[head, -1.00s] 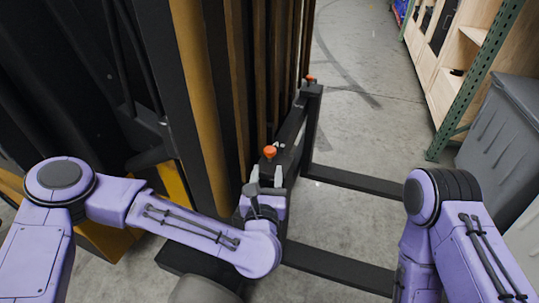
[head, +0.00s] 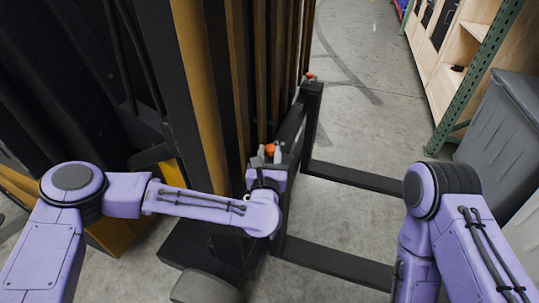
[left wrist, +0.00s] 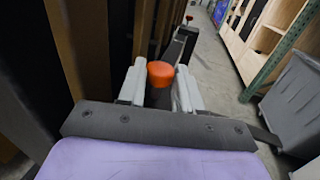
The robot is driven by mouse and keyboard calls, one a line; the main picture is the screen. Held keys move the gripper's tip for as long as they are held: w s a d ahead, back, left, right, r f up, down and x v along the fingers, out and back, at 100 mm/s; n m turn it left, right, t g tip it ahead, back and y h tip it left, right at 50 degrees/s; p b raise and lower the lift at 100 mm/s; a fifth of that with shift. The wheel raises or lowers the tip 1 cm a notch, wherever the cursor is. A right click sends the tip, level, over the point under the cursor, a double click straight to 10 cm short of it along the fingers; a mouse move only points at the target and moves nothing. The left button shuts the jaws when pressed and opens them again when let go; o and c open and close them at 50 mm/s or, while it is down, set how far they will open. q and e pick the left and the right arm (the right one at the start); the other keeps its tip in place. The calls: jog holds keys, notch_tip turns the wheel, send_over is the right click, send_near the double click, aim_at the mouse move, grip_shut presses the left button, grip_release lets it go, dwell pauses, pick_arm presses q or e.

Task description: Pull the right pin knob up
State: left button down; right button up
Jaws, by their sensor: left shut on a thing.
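Two orange pin knobs sit on top of the black fork carriage (head: 292,125). The near knob (head: 270,148) is at its close end, and the far knob (head: 308,75) is at its other end. My left gripper (head: 268,156) is shut on the near knob, one pale finger on each side. In the left wrist view the near knob (left wrist: 160,73) stands between the fingertips (left wrist: 160,86), its top uncovered and its stem hidden. The far knob (left wrist: 189,18) is beyond and untouched. My right arm is at the lower right; its gripper is out of view.
The dark mast with its yellow upright (head: 203,95) stands close on the left of my gripper. Two black forks (head: 335,265) reach right, low over the floor. A grey bin (head: 505,120) and a shelf with a green post (head: 480,75) stand at the right. Floor beyond the carriage is clear.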

pick_arm(q)
jog(key=shift+r, duration=1.2)
jog(key=c, duration=1)
grip_release()
jog(key=shift+s+f, duration=0.1)
jog(key=shift+s, duration=0.25)
jog(key=s+b, duration=0.1)
jog(key=s, duration=0.2)
jog(key=s+b, duration=0.1)
jog(key=s, duration=0.2)
jog(key=s+b, duration=0.1)
jog(key=s, duration=0.3)
jog(key=shift+a, duration=0.25)
